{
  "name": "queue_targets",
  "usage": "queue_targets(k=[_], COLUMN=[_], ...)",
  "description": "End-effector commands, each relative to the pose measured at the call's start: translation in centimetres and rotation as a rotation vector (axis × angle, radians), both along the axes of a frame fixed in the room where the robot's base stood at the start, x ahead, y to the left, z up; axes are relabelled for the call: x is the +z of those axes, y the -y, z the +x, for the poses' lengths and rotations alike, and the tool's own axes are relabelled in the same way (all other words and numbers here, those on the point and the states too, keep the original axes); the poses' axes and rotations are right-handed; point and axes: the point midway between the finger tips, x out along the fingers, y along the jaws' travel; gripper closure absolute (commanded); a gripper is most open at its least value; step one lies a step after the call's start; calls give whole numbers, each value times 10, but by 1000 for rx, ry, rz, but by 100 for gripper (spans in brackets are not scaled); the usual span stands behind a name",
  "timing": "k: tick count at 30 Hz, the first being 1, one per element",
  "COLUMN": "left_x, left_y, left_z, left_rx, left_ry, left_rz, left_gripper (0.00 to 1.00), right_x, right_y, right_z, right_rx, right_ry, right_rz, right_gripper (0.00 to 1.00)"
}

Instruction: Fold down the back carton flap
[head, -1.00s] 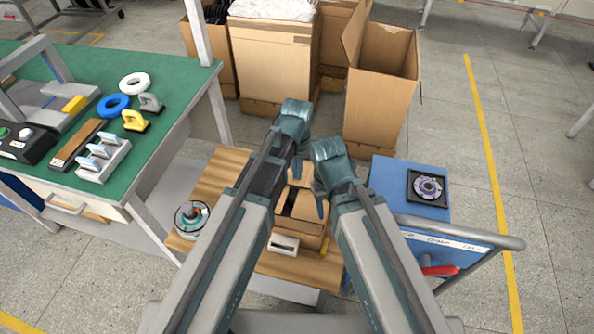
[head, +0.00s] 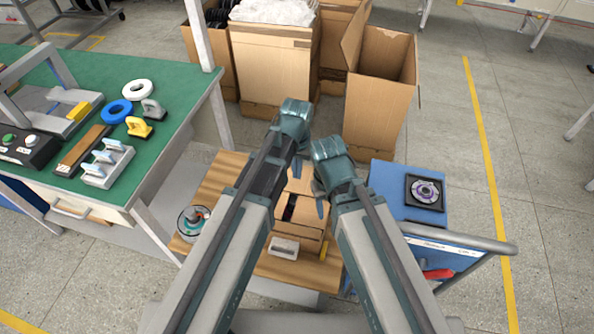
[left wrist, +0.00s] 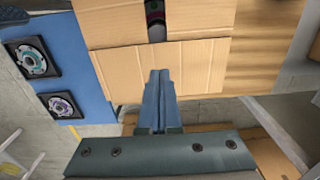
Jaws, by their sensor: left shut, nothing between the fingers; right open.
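The open-topped carton (head: 300,235) sits on the wooden bench top below my arms. Its two side flaps lie inward with a narrow dark gap between them.
A hub motor (head: 193,222) stands left of the carton, and a white block (head: 284,247) lies in front. A blue cart (head: 395,190) with a round part on a black pad (head: 425,192) is at right. Tall cartons (head: 380,90) stand behind.

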Motion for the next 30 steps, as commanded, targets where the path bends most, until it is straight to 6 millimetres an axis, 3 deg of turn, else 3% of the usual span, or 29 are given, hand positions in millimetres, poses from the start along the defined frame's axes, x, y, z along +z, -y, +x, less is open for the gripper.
queue_targets(k=[1, 15, 26, 30], left_x=[10, 53, 54, 60], left_y=[0, 0, 0, -4], left_z=[0, 0, -2, -27], left_rx=[0, 0, -1, -25], left_ry=[0, 0, 0, -6], left_rz=[0, 0, 1, 17], left_gripper=[100, 100, 100, 100], right_x=[10, 53, 54, 60], right_y=[0, 0, 0, 0], right_z=[0, 0, 0, 0], right_rx=[0, 0, 0, 0], right_ry=[0, 0, 0, 0], right_rz=[0, 0, 0, 0], right_gripper=[50, 50, 50, 50])
